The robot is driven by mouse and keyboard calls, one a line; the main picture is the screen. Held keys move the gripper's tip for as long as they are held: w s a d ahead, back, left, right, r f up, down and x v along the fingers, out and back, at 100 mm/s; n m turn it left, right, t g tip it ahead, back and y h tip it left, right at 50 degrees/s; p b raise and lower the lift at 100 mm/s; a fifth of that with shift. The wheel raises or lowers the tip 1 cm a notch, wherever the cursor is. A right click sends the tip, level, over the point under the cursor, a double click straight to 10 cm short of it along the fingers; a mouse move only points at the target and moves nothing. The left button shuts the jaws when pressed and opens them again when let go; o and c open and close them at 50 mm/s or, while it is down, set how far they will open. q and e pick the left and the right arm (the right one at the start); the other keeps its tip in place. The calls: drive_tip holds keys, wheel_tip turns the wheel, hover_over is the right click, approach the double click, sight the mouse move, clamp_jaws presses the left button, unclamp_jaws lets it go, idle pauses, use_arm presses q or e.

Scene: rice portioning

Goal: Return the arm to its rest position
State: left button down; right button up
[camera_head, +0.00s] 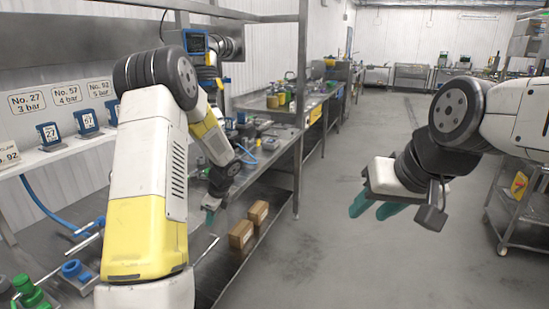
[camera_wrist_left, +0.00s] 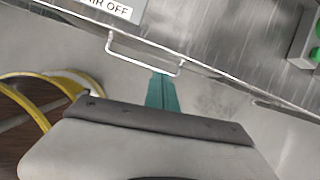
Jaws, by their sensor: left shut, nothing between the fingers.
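My left arm reaches down over the metal bench, with its white and yellow links in front. My left gripper (camera_head: 210,213) is low at the bench's front edge, and its teal fingers are partly hidden. In the left wrist view the teal fingers (camera_wrist_left: 162,92) are together with nothing between them. Their tips appear close to a metal bar handle (camera_wrist_left: 145,52); I cannot tell if they touch. My right gripper (camera_head: 371,210) hangs over the open floor at the right. Its teal fingers stand apart and look empty.
The metal bench (camera_head: 262,153) runs along the left wall, with two cardboard boxes (camera_head: 241,234) on its lower shelf. A wheeled cart (camera_head: 520,215) stands at the right. The floor (camera_head: 340,250) between is clear.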

use_arm(q)
drive_tip(key=s+d+r+n+t+h, duration=0.1)
drive_tip(key=s+d+r+n, duration=0.1)
drive_tip(key=s+r+n, duration=0.55)
drive_tip(key=s+d+r+n+t+h, duration=0.1)
drive_tip(key=s+d+r+n, duration=0.2)
drive_tip(key=r, duration=0.8)
drive_tip(key=s+d+r+n+h, duration=0.1)
drive_tip(key=s+d+r+n, duration=0.1)
drive_tip(key=s, duration=0.4)
drive_tip(key=s+d+r+n+t+h, duration=0.1)
drive_tip(key=s+d+r+n, duration=0.2)
drive_tip(key=s, duration=0.3)
drive_tip(key=s+d+r+n+t+h, duration=0.1)
drive_tip(key=s+d+r+n+h, duration=0.1)
drive_tip(key=s, duration=0.4)
drive_tip(key=shift+s+d+r+n, duration=0.25)
drive_tip(key=shift+r+n, duration=0.2)
drive_tip(key=shift+n, duration=0.7)
